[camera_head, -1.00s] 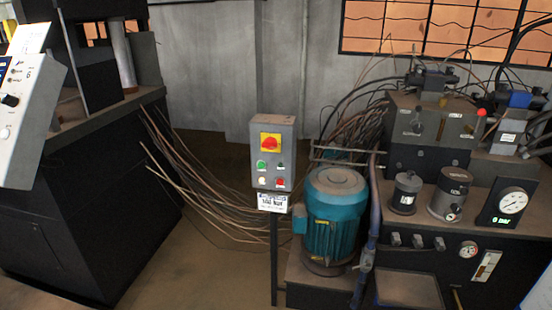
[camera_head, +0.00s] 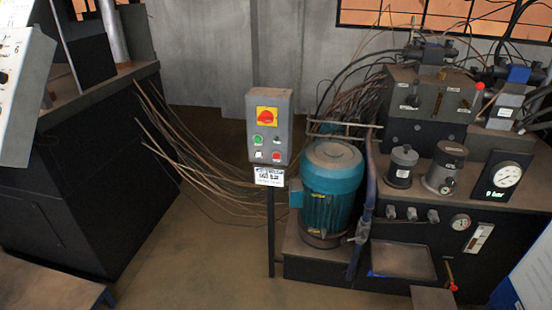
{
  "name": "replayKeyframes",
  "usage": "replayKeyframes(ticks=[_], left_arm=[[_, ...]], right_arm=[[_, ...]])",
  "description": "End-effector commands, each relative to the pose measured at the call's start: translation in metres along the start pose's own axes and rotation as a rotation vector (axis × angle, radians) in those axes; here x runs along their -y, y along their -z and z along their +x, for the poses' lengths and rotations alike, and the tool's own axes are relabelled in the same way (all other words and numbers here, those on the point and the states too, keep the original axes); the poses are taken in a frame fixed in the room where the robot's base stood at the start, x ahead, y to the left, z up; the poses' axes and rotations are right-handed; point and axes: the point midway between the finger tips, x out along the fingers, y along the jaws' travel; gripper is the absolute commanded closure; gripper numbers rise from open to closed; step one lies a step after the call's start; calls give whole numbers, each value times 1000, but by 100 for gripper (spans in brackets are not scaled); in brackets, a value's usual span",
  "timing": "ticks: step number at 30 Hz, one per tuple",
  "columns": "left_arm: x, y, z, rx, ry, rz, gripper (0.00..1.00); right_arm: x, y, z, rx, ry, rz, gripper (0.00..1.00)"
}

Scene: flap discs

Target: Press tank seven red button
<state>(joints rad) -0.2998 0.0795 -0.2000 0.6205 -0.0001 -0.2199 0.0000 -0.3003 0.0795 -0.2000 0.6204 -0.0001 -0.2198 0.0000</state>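A grey control box (camera_head: 268,127) stands on a thin dark post in front of the wall. It carries a yellow plate with a red rotary switch (camera_head: 267,116) at the top. Below are a green button (camera_head: 258,139) and a dark knob at its right. In the lowest row are a pale button or lamp (camera_head: 259,155) and a red button (camera_head: 277,157) at the right. A white label (camera_head: 269,176) hangs under the box; its text is too small to read surely. Neither of my grippers is in view.
A teal motor (camera_head: 331,190) stands right of the post, next to a dark hydraulic unit with a pressure gauge (camera_head: 507,174). Loose cables (camera_head: 200,165) run behind the post. A dark cabinet (camera_head: 90,180) is at left. Floor (camera_head: 200,260) before the post is clear.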

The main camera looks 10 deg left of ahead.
Motion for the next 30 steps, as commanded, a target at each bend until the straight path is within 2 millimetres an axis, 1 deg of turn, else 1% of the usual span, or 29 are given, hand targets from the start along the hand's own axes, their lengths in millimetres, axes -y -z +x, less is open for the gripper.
replayKeyframes(ticks=[1,2,3,4,30], left_arm=[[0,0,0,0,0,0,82],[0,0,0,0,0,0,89],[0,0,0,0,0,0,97],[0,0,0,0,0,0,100],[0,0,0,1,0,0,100]], right_arm=[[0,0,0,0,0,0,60],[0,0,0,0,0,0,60],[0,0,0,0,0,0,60],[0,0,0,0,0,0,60],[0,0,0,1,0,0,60]])
